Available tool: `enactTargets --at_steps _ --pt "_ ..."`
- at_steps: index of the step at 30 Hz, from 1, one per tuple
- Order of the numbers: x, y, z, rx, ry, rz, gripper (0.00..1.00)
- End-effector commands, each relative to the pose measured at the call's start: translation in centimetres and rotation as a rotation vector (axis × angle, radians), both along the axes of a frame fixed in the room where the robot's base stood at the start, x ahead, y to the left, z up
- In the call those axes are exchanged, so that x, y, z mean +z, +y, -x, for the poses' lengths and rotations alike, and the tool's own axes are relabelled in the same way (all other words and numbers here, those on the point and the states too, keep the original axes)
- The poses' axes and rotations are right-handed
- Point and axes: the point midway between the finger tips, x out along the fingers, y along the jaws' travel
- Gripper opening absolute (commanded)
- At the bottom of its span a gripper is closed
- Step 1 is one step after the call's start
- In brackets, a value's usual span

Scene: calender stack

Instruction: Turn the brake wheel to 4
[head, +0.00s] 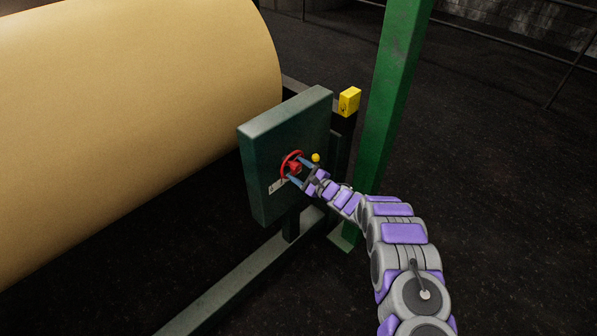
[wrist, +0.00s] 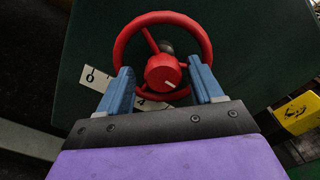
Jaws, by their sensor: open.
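The red brake wheel (head: 292,166) is mounted on the face of a dark green box (head: 262,170). In the wrist view the wheel (wrist: 134,35) shows its rim, spokes and a red hub with a white pointer mark toward the lower right. A white scale plate (wrist: 97,78) sits behind it, with a "0" at its left end and part of another mark lower down. My gripper (head: 297,172) is at the wheel. In the wrist view its two blue fingers (wrist: 163,76) are open, on either side of the hub. I cannot tell whether they touch the wheel. The gripper hides much of the plate.
A large tan roll (head: 140,110) fills the left. A green post (head: 398,90) stands close right of the box. A yellow box (head: 349,101) sits on a dark post behind it. A small yellow knob (head: 316,157) is beside the wheel. A low green rail (head: 235,285) runs along the floor.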

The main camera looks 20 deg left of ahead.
Motion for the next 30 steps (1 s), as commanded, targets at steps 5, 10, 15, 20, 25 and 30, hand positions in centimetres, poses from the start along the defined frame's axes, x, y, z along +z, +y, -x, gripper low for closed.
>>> enactTargets --at_steps 5,10,15,20,25,30 --pt "0.23 0.08 0.10 0.004 -0.003 -0.004 0.68" --pt "0.17 0.21 0.14 0.004 -0.002 -0.002 0.57" --pt "0.10 0.30 0.14 0.005 -0.003 -0.001 0.41" --pt "0.08 0.30 0.17 0.006 -0.001 -0.001 0.26" --pt "0.05 0.26 0.21 0.006 -0.001 0.000 0.12" --pt "0.04 0.26 0.25 0.006 -0.011 0.004 0.12"
